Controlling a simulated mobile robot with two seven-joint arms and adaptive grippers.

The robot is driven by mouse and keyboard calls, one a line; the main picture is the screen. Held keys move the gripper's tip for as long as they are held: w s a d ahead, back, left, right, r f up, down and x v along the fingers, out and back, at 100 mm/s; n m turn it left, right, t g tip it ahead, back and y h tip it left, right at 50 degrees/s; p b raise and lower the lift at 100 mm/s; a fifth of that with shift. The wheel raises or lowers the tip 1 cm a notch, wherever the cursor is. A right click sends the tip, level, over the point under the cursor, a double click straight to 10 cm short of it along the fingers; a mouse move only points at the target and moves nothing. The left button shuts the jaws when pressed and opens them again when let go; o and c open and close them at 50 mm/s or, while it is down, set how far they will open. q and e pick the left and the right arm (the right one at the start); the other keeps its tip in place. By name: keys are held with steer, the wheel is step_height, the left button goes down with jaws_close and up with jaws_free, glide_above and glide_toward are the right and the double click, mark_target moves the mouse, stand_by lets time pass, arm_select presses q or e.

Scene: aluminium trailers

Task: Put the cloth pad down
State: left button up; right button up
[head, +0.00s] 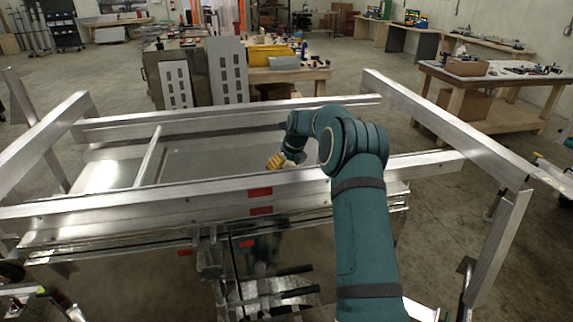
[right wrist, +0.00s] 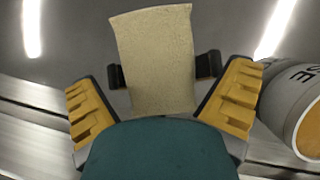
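The beige cloth pad (right wrist: 155,60) shows in the right wrist view, between the dark fingertips of my right gripper (right wrist: 162,72). The fingertips meet its two side edges, and the gripper looks shut on it. In the head view my right gripper (head: 284,161) is small and yellow, reaching over the near rail into the trailer bed (head: 225,155). The pad cannot be made out there. How far the pad is from the surface below is hard to tell. My left gripper is not in view.
A grey cylinder (right wrist: 286,95) with lettering and an orange-rimmed end lies right of the right gripper. The trailer's near rail (head: 130,205) runs under my right arm. The far rail (head: 210,122) and right side rail (head: 440,120) bound the largely bare bed.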

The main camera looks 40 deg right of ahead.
steer(key=shift+r, duration=0.15)
steer(key=v, duration=1.2)
stand_by(0.4)
